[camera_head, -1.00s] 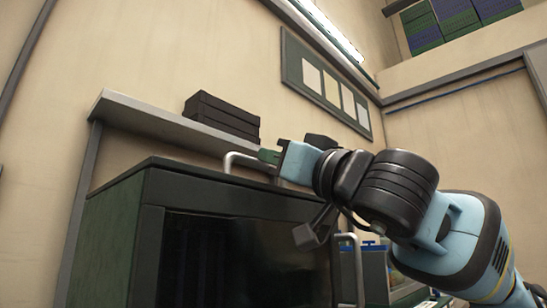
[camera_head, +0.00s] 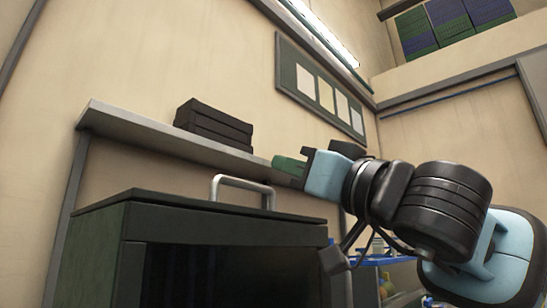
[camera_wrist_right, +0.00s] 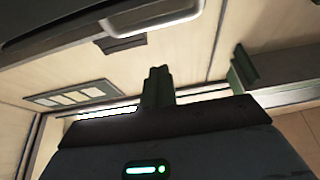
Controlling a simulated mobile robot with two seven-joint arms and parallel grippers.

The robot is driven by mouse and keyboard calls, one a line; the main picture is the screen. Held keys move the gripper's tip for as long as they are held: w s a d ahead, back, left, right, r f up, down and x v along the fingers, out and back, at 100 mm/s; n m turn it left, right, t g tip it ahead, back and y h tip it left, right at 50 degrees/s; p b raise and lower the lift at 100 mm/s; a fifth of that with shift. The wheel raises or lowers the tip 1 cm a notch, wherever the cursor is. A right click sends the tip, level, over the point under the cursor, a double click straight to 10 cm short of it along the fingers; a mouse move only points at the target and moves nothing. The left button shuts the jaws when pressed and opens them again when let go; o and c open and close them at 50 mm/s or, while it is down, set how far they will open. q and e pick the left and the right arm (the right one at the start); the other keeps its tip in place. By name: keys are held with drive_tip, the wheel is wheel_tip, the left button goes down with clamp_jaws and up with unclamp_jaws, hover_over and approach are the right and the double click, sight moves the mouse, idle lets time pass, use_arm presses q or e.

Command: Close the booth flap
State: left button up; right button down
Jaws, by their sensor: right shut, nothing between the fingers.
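The booth is a dark green cabinet (camera_head: 90,255) with a black top edge and a dark front (camera_head: 215,275), low in the head view. A silver U-shaped handle (camera_head: 243,182) stands up at its top; it also shows at the top of the wrist view (camera_wrist_right: 150,18). I cannot tell exactly how the flap lies. My right gripper (camera_head: 289,166) is shut and empty, above the booth and to the right of the handle, apart from it. Its green finger shows in the wrist view (camera_wrist_right: 158,90). My left gripper is not in view.
A grey wall shelf (camera_head: 150,130) behind the booth holds black boxes (camera_head: 213,122). A board with white sheets (camera_head: 320,90) hangs on the wall. Blue items (camera_head: 385,262) show low, behind my right arm. The upper left is bare wall.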

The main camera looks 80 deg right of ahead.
drive_tip(key=v, duration=0.4)
drive_tip(key=shift+s+f, duration=0.15)
drive_tip(key=shift+f, duration=0.15)
drive_tip(key=shift+r, duration=0.1)
